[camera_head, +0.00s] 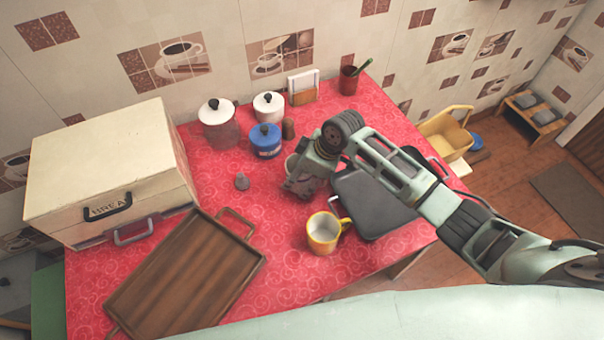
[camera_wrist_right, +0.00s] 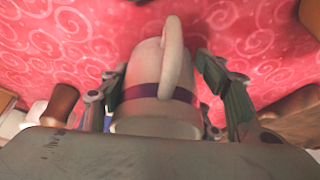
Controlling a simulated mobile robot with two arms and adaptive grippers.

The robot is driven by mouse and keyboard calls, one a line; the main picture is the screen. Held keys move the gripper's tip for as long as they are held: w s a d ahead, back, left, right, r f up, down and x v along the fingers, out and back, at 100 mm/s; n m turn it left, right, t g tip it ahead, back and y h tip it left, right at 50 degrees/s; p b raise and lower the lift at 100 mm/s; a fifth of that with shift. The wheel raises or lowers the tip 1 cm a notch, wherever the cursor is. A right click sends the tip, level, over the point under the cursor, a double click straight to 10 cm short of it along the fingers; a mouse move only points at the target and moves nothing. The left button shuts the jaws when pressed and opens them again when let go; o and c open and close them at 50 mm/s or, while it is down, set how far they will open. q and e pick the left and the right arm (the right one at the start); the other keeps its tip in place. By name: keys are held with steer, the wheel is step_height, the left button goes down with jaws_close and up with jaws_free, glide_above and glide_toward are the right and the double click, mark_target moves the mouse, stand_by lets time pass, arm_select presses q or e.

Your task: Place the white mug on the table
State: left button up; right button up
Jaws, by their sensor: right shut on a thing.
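The white mug (camera_wrist_right: 147,95) with a purple band is between the fingers of my right gripper (camera_wrist_right: 165,92) in the right wrist view. The gripper is shut on it, and the handle points to the top of that picture. In the head view my right gripper (camera_head: 298,186) is over the red table (camera_head: 285,282), left of the dark grill. The gripper and wrist hide most or all of the mug there. I cannot tell whether the mug's base touches the cloth. My left gripper is not in view.
A yellow mug (camera_head: 323,234) stands in front of my right gripper, beside the dark grill (camera_head: 372,203). A wooden tray (camera_head: 185,275) and bread box (camera_head: 105,165) are at left. A blue jar (camera_head: 265,141) and white-lidded jars stand behind. Cloth between tray and yellow mug is clear.

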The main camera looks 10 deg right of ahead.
steer(key=shift+f, duration=0.15)
steer(key=o, duration=1.4)
steer(key=shift+r, duration=0.35)
steer(key=v, duration=1.1)
steer(key=shift+s+d+r+b, duration=0.1)
steer(key=shift+s+r+b, duration=0.05)
steer(key=shift+r+b, duration=0.15)
